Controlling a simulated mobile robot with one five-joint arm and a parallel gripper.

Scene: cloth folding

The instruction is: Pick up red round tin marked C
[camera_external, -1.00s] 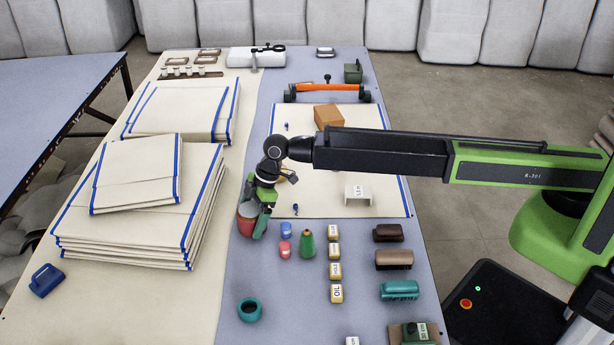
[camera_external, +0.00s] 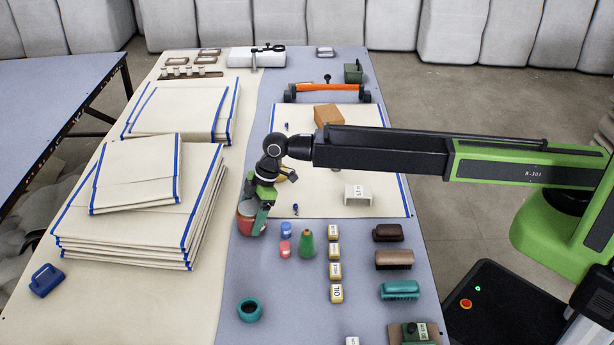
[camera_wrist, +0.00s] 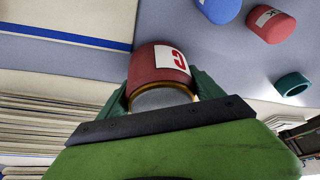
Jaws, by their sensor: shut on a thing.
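The red round tin marked C (camera_wrist: 152,65) is between the green fingers of my gripper (camera_wrist: 165,95) in the wrist view. Its white label with a red letter faces up in that picture, and its gold rim and grey end are nearest the palm. In the external view the red tin (camera_external: 246,222) is partly hidden by my gripper (camera_external: 256,212), which is shut on it from above. The tin is at the left edge of the grey-blue strip, right of the stacked cloths. I cannot tell whether it touches the table.
A teal ring (camera_external: 249,309) lies nearer the front. Stacked folded cloths (camera_external: 135,225) rise on the left.

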